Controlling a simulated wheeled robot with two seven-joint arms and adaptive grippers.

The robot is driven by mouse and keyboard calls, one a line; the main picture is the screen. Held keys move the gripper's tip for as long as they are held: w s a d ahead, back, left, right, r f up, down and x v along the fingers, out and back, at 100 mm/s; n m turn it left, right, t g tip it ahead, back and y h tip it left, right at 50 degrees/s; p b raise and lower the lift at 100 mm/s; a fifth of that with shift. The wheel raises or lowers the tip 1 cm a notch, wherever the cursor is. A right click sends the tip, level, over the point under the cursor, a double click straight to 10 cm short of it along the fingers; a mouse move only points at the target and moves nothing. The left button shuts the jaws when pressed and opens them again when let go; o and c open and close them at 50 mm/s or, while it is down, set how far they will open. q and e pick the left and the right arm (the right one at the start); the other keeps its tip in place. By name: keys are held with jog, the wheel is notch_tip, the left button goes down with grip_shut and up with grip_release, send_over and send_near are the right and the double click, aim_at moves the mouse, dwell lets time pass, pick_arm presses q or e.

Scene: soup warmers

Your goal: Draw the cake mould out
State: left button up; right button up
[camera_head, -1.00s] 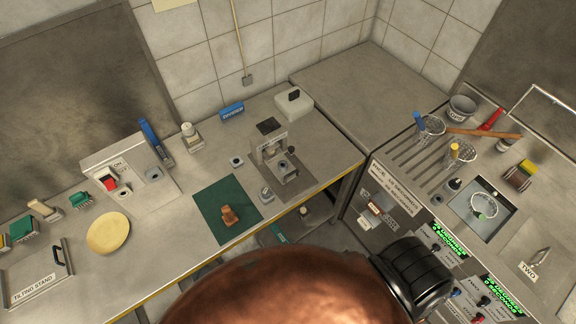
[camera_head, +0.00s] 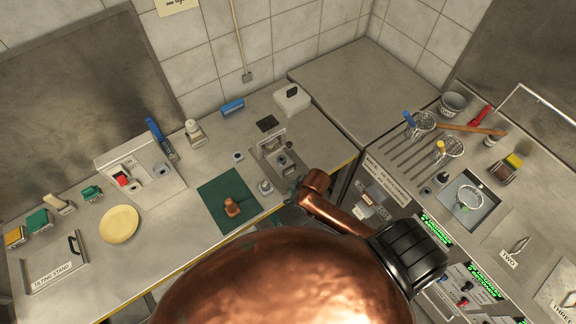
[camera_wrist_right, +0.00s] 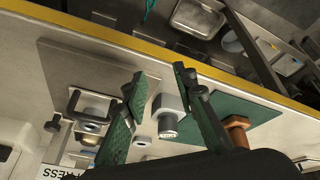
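A small grey metal press (camera_head: 268,148) stands on its plate at the counter's front edge. In the right wrist view a dark looped handle (camera_wrist_right: 74,101) and a round metal piece (camera_wrist_right: 92,127) show at the press. I cannot tell for sure which part is the cake mould. My right gripper (camera_head: 293,190) is at the counter edge just in front of the press, small and dark in the head view. In the right wrist view my right gripper (camera_wrist_right: 160,74) is open, with a grey knobbed piece (camera_wrist_right: 168,112) seen between its fingers. My left gripper is not in view.
A yellow plate (camera_head: 119,224) is further left. A metal pan (camera_wrist_right: 197,16) shows below the counter edge. At right is a cooker with wire baskets (camera_head: 423,121).

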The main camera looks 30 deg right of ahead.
aim_at(288, 168)
jog(key=w+d+r+n+g+h+p, duration=0.2)
jog(key=w+d+r+n, duration=0.4)
jog(key=w+r+n, duration=0.4)
jog(key=f, duration=0.6)
jog(key=shift+w+a+f, duration=0.2)
jog(key=shift+a+f, duration=0.1)
jog(key=shift+a, duration=0.05)
jog(key=shift+c, duration=0.2)
grip_shut()
